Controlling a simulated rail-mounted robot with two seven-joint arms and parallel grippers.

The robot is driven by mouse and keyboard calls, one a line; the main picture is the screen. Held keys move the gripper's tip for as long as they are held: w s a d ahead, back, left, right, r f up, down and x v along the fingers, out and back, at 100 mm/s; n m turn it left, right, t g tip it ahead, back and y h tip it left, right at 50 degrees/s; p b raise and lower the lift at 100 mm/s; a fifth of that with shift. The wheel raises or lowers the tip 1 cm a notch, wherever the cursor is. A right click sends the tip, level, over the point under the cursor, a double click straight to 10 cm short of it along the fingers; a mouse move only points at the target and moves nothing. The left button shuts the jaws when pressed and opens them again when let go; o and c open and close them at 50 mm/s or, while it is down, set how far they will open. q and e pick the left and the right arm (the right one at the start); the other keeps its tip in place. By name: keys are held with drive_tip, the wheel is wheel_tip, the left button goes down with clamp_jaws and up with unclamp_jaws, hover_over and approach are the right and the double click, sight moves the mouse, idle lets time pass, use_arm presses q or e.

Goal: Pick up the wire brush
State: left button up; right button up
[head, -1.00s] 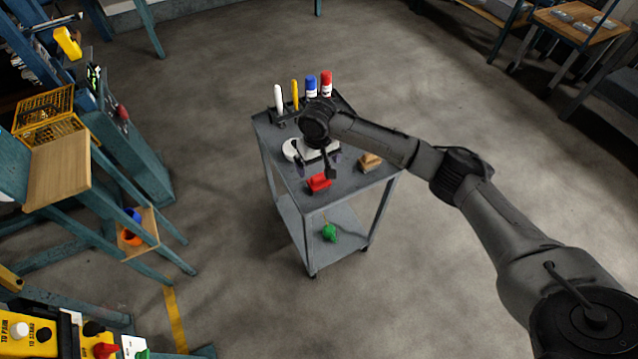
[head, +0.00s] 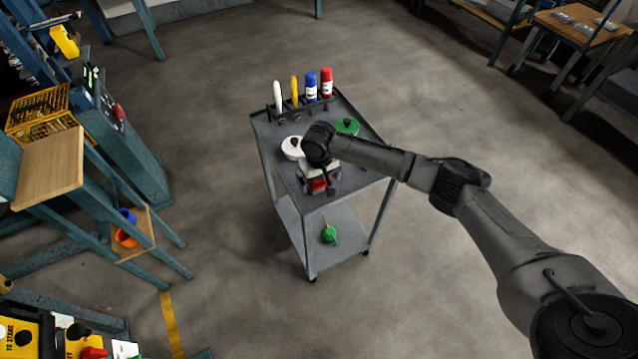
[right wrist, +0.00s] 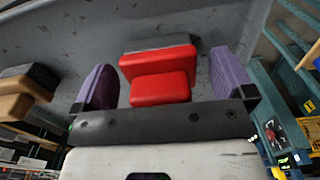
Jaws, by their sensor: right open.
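A red block with a grey underside (right wrist: 160,75), shaped like a brush, lies on the top shelf of the grey cart. It also shows in the head view, partly covered by my right gripper (head: 320,181). In the right wrist view my right gripper (right wrist: 165,82) is open, with its purple fingers on either side of the red block and clear gaps to it. A tan block with a dark grey face (right wrist: 22,98) lies to the left in that view. I cannot tell from the look alone which block is the wire brush. My left gripper is not in view.
The cart (head: 297,207) also holds a white disc (head: 291,148), a green disc (head: 348,126) and a rack of upright markers at its back. A green item (head: 329,235) is on the lower shelf. Blue shelving stands at left; open floor surrounds the cart.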

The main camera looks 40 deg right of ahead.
drive_tip(key=c, duration=1.1)
drive_tip(key=shift+o, duration=0.2)
drive_tip(key=shift+r+p, duration=0.3)
drive_tip(key=shift+r, duration=0.15)
wheel_tip(320, 180, up, 4)
drive_tip(key=shift+f+p, duration=0.25)
drive_tip(key=shift+p, duration=0.55)
drive_tip(key=s+d+r+p, duration=0.3)
drive_tip(key=s+d+r, duration=0.3)
drive_tip(key=s, duration=0.3)
drive_tip(key=shift+s+d+r+p, duration=0.3)
